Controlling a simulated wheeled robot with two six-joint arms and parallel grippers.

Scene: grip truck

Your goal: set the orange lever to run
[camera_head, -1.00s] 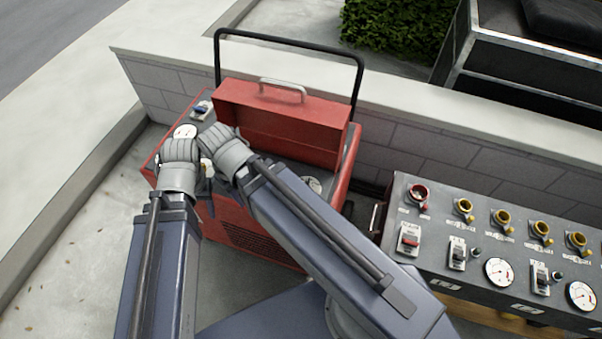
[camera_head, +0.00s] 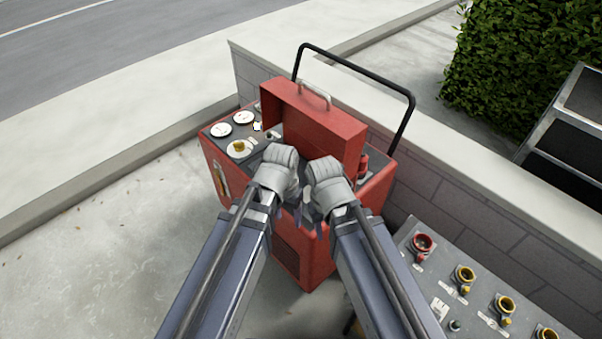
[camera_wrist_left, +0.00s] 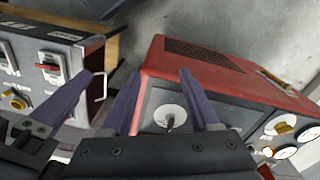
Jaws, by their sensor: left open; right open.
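An orange-yellow lever or knob (camera_head: 239,147) sits on a round white plate on the top panel of the red machine (camera_head: 213,163). It also shows at the right of the left wrist view (camera_wrist_left: 284,128); its setting is unreadable. My left gripper (camera_head: 297,203) is open at the machine's front edge, right of and nearer than the lever, apart from it. In the left wrist view its fingers (camera_wrist_left: 158,85) straddle a white disc with a small dark lever (camera_wrist_left: 170,118), with no contact clear. My right gripper (camera_head: 317,210) is open close beside the left; its fingertips are partly hidden.
Two white gauges (camera_head: 231,123) are behind the orange lever. A raised red box with a handle (camera_head: 325,125) and a black bar (camera_head: 355,68) stand over the machine. A grey panel with several red and yellow knobs (camera_head: 470,300) is at lower right. Left pavement is clear.

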